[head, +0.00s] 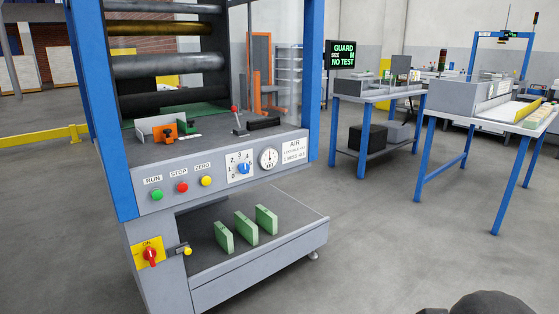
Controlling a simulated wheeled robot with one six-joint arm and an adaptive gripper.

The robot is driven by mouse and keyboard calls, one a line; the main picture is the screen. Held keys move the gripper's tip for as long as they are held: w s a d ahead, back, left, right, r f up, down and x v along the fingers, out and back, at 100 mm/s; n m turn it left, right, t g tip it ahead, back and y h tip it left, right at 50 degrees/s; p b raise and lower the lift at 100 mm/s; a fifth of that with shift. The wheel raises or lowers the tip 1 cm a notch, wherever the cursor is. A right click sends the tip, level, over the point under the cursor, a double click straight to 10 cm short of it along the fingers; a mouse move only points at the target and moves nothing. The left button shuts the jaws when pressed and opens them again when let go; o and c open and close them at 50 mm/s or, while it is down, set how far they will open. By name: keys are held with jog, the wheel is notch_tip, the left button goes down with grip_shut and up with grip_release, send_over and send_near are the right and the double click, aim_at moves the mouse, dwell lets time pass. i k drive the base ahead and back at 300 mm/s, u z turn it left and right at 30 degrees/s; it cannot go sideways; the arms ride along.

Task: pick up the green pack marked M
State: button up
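Three green packs stand upright in a slanting row on the machine's low grey shelf (205,259): a left pack (223,237), a middle pack (245,229) and a right pack (266,220). They are apart from one another, with narrow gaps. I cannot read any letter on them, so I cannot tell which is marked M. My gripper is not in view; only a dark rounded part, seemingly of my arm, shows at the bottom right edge.
Blue posts frame the machine. A screen (342,54) reads GUARD, SIZE M, NO TEST. Floor right of the shelf is clear up to the blue-legged tables (433,178).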

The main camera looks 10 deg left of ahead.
aim_at(267, 219)
jog(key=u, duration=0.5)
jog(key=k, duration=0.6)
jog(key=u, duration=0.7)
jog(key=i, duration=1.3)
jog(key=z, duration=0.7)
